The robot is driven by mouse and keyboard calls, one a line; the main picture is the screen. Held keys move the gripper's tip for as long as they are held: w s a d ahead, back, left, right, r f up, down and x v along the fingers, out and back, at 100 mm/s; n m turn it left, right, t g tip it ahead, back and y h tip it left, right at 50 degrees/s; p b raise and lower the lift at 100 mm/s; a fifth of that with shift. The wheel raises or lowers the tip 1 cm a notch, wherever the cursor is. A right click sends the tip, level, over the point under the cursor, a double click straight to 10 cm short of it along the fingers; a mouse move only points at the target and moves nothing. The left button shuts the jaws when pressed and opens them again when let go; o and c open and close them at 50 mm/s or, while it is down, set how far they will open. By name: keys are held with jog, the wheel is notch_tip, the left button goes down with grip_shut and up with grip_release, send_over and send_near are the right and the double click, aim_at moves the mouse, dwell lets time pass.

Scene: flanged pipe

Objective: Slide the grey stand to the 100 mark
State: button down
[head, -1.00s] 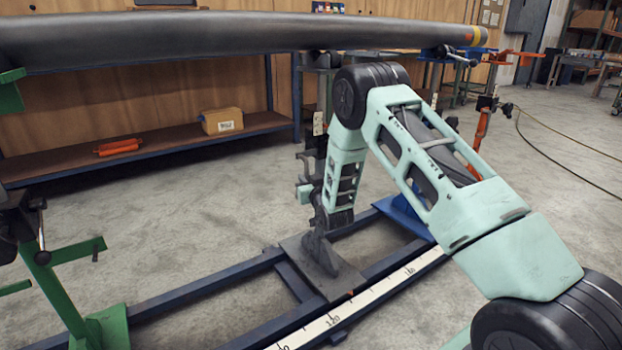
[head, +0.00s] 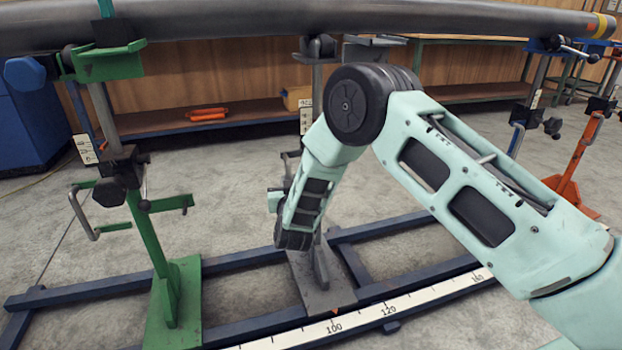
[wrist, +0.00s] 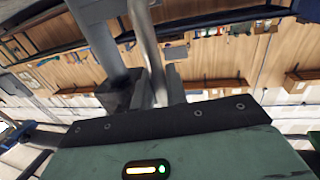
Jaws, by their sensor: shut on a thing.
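The grey stand (head: 312,280) stands upright on the blue rail frame, its post reaching up to the long dark pipe (head: 250,25). A small orange pointer (head: 335,312) at the front of its base is at the 100 label on the white scale (head: 365,317). In the head view my arm hides most of the grip.
A green stand (head: 175,295) is on the rails to the left, clear of the grey one. A blue stand (head: 535,95) and an orange stand (head: 570,185) are at the right. A shelf with an orange tool (head: 207,114) is behind.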

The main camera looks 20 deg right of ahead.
jog(key=shift+a, duration=1.15)
jog(key=c, duration=1.5)
grip_release()
jog(key=shift+s, duration=0.1)
jog(key=s+a+p, duration=0.2)
jog(key=s+p, duration=0.2)
jog(key=s, duration=1.3)
jog(key=shift+a+p, duration=0.3)
